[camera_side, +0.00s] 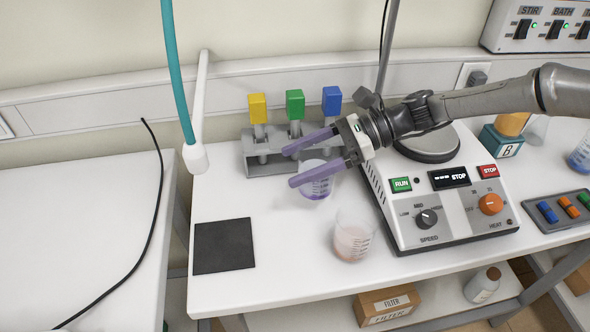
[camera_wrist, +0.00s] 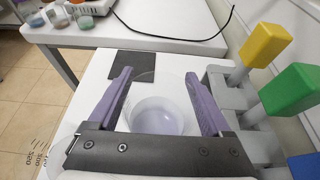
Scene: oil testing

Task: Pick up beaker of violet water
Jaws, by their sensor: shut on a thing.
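The beaker of violet water (camera_side: 316,187) is clear glass with violet liquid low inside. It is upright, between the purple fingers of my gripper (camera_side: 308,164), in front of the rack. In the wrist view the beaker (camera_wrist: 158,112) sits between the two fingers of my gripper (camera_wrist: 162,90), which are shut on its sides. The fingers hide part of the glass in the side view. I cannot tell whether its base touches the table.
A second beaker with pale orange liquid (camera_side: 352,240) stands close by in front. A rack (camera_side: 243,150) with yellow, green and blue-topped items is behind. A stirrer-heater (camera_side: 440,235) is at right. A dark square pad (camera_side: 224,246) lies left. Table space between pad and beakers is clear.

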